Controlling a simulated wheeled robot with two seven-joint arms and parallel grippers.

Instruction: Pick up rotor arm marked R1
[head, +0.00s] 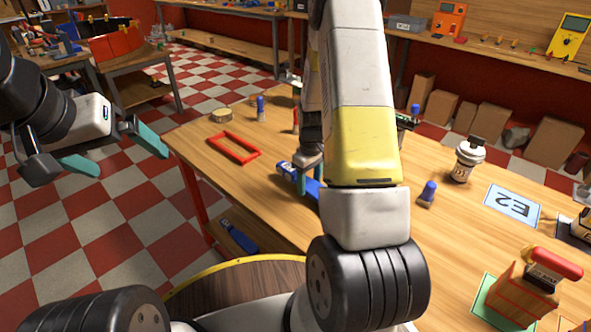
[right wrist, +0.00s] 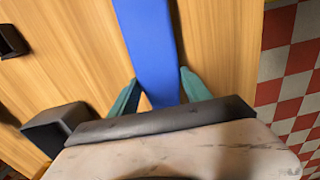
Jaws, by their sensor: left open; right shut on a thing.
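A long blue bar (head: 296,180) is at the workbench, partly hidden behind my right forearm. I cannot read any R1 mark on it. My right gripper (head: 308,172) is shut on this bar. In the right wrist view the blue bar (right wrist: 148,40) runs between the two teal fingers of the right gripper (right wrist: 158,84), over the wood top. I cannot tell whether the bar touches the bench. My left gripper (head: 131,164) is open and empty, over the checkered floor left of the bench.
A red frame (head: 233,147), a tape roll (head: 219,115) and a blue-capped item (head: 260,108) stand on the bench's left part.

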